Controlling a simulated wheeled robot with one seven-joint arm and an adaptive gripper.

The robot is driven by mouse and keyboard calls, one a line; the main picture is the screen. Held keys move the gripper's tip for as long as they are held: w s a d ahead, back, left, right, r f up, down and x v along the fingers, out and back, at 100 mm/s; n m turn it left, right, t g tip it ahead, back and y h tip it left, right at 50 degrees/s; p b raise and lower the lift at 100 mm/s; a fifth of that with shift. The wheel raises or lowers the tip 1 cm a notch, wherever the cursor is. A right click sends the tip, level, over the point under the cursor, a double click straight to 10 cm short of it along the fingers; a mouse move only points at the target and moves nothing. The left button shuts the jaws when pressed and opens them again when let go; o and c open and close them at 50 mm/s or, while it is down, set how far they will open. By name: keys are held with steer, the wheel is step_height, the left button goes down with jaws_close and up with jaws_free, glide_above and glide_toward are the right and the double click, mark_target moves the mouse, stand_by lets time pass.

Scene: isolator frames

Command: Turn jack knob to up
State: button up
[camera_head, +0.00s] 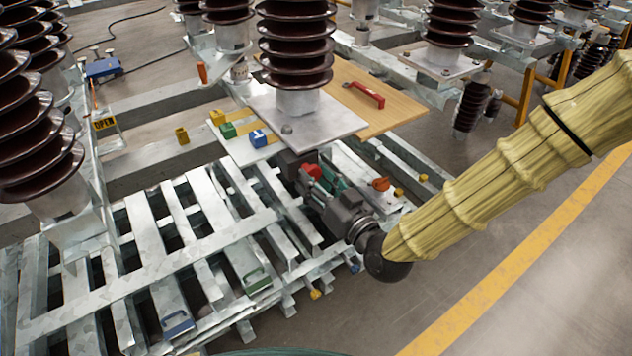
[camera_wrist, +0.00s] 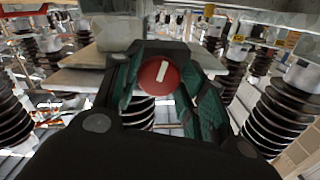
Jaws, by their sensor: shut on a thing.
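The jack knob (camera_wrist: 151,83) is a round red knob with a white bar on its face. In the wrist view the bar runs near upright, its top leaning slightly right. My gripper (camera_wrist: 160,66) has its green-padded fingers on both sides of the knob and is shut on it. In the head view my gripper (camera_head: 320,183) reaches in from the right, and part of the red knob (camera_head: 312,170) shows at its fingertips. The exact finger contact is partly hidden by the gripper body.
A grey plate (camera_head: 345,122) bearing a brown ribbed insulator (camera_head: 295,48) stands just behind the gripper. An orange-red knob (camera_head: 381,184) sits to the right. Small green (camera_head: 228,130) and blue (camera_head: 258,137) blocks lie at left. Slatted metal frames (camera_head: 190,235) fill the lower left.

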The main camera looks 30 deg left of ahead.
steer(key=shift+w+n, duration=0.1)
steer(key=shift+n, duration=0.3)
steer(key=o, duration=1)
steer(key=v, duration=1.2)
steer(key=shift+f, duration=0.1)
